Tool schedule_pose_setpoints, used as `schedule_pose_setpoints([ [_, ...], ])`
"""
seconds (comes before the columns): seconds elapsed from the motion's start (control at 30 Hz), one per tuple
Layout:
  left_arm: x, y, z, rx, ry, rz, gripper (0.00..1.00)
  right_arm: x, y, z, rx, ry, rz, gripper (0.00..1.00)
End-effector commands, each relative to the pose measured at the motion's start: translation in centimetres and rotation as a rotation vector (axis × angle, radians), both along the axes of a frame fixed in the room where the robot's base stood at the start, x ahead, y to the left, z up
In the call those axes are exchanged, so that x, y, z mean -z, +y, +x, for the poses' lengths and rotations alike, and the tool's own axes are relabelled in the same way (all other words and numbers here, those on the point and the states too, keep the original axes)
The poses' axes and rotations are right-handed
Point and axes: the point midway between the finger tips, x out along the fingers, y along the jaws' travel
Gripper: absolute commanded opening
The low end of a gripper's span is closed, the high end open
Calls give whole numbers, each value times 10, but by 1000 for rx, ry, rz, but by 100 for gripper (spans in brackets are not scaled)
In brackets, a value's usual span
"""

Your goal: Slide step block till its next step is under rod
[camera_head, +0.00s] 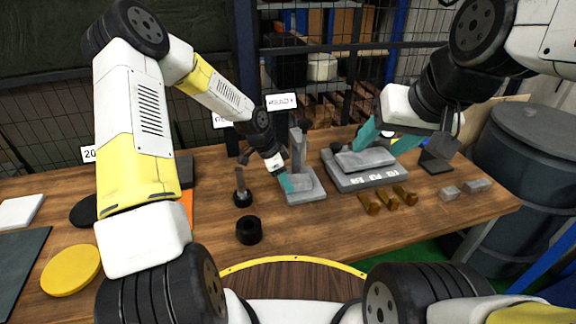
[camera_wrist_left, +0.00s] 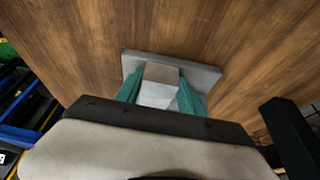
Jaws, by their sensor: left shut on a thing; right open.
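My left gripper (camera_head: 286,180) is shut on a small grey step block (camera_wrist_left: 158,96). In the left wrist view its teal fingers (camera_wrist_left: 158,86) lie on both sides of the block, which shows a darker far part and a lighter near part. The block is over the grey base plate (camera_head: 310,194) of an upright stand (camera_head: 298,150) with a dark knob at its top. I cannot make out the rod clearly, or which step is under it. My right gripper (camera_head: 388,140) is open, its teal fingers apart above a larger grey fixture (camera_head: 372,178).
The fixture carries white labels. Several brass pieces (camera_head: 388,199) and small grey blocks (camera_head: 463,189) lie at the right. A black ring (camera_head: 249,230) and a dark post on a round base (camera_head: 242,194) stand left of the stand. The wooden table front is clear.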

Motion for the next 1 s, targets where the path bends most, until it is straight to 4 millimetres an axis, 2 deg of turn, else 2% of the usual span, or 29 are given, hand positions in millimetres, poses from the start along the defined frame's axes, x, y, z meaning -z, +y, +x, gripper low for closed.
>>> schedule_pose_setpoints([
  [0.73,-1,-12,4,-4,-1,-1,0,0,0,0,0,0,0,57],
  [0.77,-1,-12,4,-5,-1,-1,51,0,0,0,0,0,0,57],
  [0.87,-1,-12,4,-4,-1,-1,71,0,0,0,0,0,0,57],
  [1.0,0,-12,4,-4,-1,-1,71,0,0,0,0,0,0,57],
])
